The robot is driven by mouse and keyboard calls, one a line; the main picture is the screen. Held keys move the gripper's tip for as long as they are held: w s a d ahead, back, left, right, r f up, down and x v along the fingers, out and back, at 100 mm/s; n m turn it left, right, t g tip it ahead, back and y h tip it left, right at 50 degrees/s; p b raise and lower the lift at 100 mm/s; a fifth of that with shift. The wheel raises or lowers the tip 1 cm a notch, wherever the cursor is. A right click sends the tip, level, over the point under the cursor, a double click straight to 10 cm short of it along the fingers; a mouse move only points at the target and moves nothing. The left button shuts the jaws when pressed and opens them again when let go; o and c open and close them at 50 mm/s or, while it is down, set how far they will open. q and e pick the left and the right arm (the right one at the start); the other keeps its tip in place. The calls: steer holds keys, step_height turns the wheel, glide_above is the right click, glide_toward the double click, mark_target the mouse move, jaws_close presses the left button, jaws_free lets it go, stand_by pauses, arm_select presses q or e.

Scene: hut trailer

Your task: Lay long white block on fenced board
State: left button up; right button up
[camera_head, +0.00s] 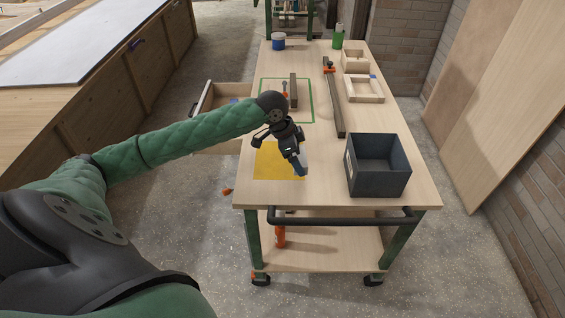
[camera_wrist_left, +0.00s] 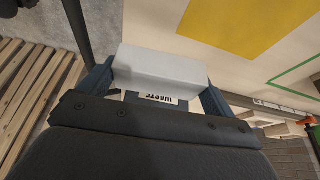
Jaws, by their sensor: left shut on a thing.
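The white block (camera_wrist_left: 160,70) is a plain pale bar. It lies crosswise between the fingers of my left gripper (camera_head: 299,168), which is shut on it. The gripper points down over the right edge of the yellow patch, near the front of the workbench; in the head view it mostly hides the block. A low wooden tray with a raised rim (camera_head: 365,98), likely the fenced board, sits at the right side of the bench, farther back and right of the gripper. A small blue mark shows at its far right corner. My right gripper is in neither view.
A dark open box (camera_head: 379,186) stands front right. The yellow patch (camera_head: 270,167) lies under my arm. A long dark bar (camera_head: 335,105) lies left of the tray, and a wooden box (camera_head: 355,58) stands behind it. An open drawer (camera_head: 212,102) juts out left.

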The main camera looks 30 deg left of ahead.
arm_select(q)
steer(key=shift+w+a+m, duration=0.1)
steer(key=shift+a+m, duration=0.05)
steer(key=shift+m, duration=0.25)
steer(key=shift+w+a+f+p, duration=0.15)
steer(key=shift+a+f+p, duration=0.05)
steer(key=shift+a+p, duration=0.1)
steer(key=shift+w+a+f, duration=0.2)
steer(key=shift+a+f, duration=0.05)
steer(key=shift+a, duration=0.3)
steer(key=p, duration=0.4)
glide_above(281, 165)
steer(key=a, duration=0.1)
steer(key=f, duration=0.6)
steer(key=shift+s, duration=0.3)
steer(key=shift+f+p, duration=0.85)
steer(key=shift+f, duration=1.2)
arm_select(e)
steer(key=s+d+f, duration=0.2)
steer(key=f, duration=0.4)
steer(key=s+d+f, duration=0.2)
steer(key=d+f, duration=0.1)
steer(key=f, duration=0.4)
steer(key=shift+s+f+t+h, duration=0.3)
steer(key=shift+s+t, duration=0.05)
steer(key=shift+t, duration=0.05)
arm_select(q)
steer(key=o, duration=0.7)
steer(key=shift+f, duration=0.1)
